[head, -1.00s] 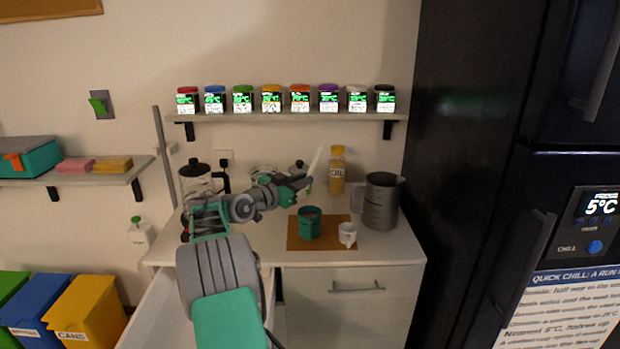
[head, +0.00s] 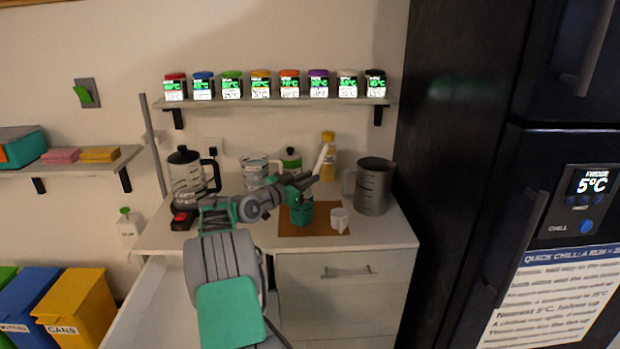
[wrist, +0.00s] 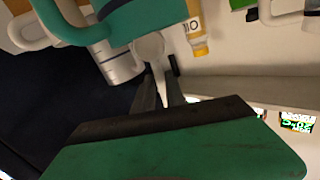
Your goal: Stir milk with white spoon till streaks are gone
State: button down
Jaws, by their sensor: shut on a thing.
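The spoon also shows between the fingers in the wrist view (wrist: 149,46). A teal mug (head: 301,216) stands on a brown mat (head: 288,230), just below my gripper in the head view, its top partly covered by the gripper. A small white cup (head: 339,221) stands to its right. I cannot see milk or streaks in any vessel.
A grey metal jug (head: 375,190) stands right of the mat, with an oil bottle (head: 328,150) behind. A glass jug (head: 258,172) and a coffee press (head: 187,180) stand left. A spice shelf (head: 280,101) hangs above. A drawer (head: 140,305) is open at lower left.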

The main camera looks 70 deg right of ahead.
aim_at(302, 215)
jog(key=f+b, duration=0.1)
jog(key=w+a+f+b, duration=0.1)
jog(key=f+b, duration=0.1)
jog(key=a+f+b, duration=0.1)
jog(key=f+b, duration=0.1)
jog(key=shift+w+f, duration=0.15)
jog(key=shift+f, duration=0.05)
jog(key=shift+a+f, duration=0.1)
jog(key=shift+a, duration=0.05)
